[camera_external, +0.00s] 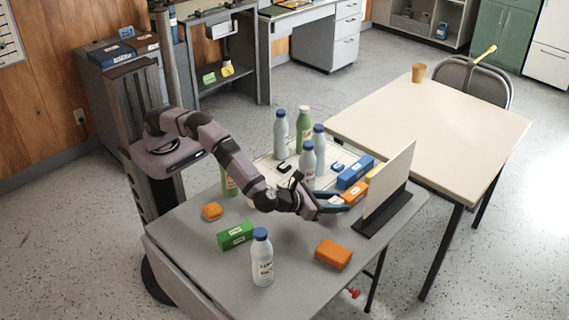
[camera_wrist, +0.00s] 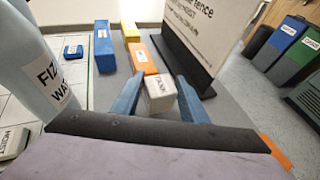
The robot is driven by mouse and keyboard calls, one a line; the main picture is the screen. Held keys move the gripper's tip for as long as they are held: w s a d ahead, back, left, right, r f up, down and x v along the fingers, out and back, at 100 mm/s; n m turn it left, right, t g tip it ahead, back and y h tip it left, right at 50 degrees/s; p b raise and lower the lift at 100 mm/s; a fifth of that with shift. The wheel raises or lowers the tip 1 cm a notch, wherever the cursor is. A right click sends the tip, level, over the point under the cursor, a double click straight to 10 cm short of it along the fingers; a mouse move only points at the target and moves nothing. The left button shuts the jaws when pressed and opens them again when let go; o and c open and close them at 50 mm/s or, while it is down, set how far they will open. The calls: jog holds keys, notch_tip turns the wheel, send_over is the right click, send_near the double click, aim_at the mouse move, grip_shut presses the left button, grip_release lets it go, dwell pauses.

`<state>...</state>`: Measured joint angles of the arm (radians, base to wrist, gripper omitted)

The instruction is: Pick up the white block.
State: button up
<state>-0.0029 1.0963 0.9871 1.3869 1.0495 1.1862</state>
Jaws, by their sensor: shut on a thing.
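The white block (camera_wrist: 160,98) shows in the wrist view between the two blue fingers of my gripper (camera_wrist: 158,88), with a printed label on its top. My gripper is shut on it. In the external view my gripper (camera_external: 333,202) is low over the grey table, just left of the upright white board, and the white block (camera_external: 336,200) is mostly hidden between the fingers. I cannot tell whether the block touches the table.
The white board (camera_external: 390,182) on its black base stands close on the right. An orange block (camera_external: 354,194) and a blue box (camera_external: 355,171) lie just beyond the fingers. Bottles, including a blue-capped one (camera_external: 307,165), stand behind my wrist. An orange block (camera_external: 333,254) lies in front.

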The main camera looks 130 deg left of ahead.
aim_at(336, 201)
notch_tip(336, 201, up, 7)
jog(key=shift+r, duration=0.1)
jog(key=shift+d, duration=0.1)
